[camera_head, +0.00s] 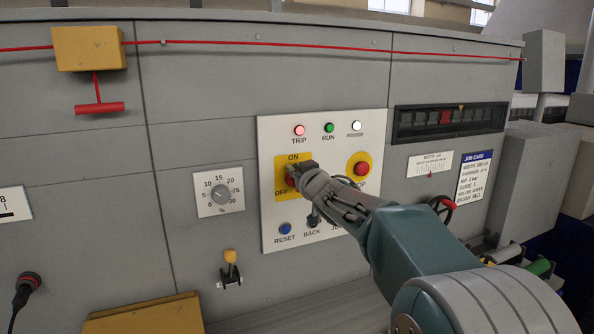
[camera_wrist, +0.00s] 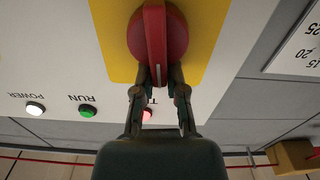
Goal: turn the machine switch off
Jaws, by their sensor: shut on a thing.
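The machine switch (camera_head: 291,181) is a red knob on a yellow plate (camera_head: 281,162) marked ON at the top and OFF at the left. My gripper (camera_head: 297,173) reaches it from the right and covers much of it in the head view. In the wrist view, which is upside down, the red handle (camera_wrist: 154,32) lies roughly along the plate's length, its near end toward the lamps. My gripper (camera_wrist: 159,74) has its two fingertips on either side of that near end, shut on it.
On the white panel are a lit TRIP lamp (camera_head: 299,131), a RUN lamp (camera_head: 329,128), a red stop button (camera_head: 361,168) close to my gripper, and a blue RESET button (camera_head: 285,229). A percent dial (camera_head: 221,195) is to the left. A red pull cord (camera_head: 250,44) runs above.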

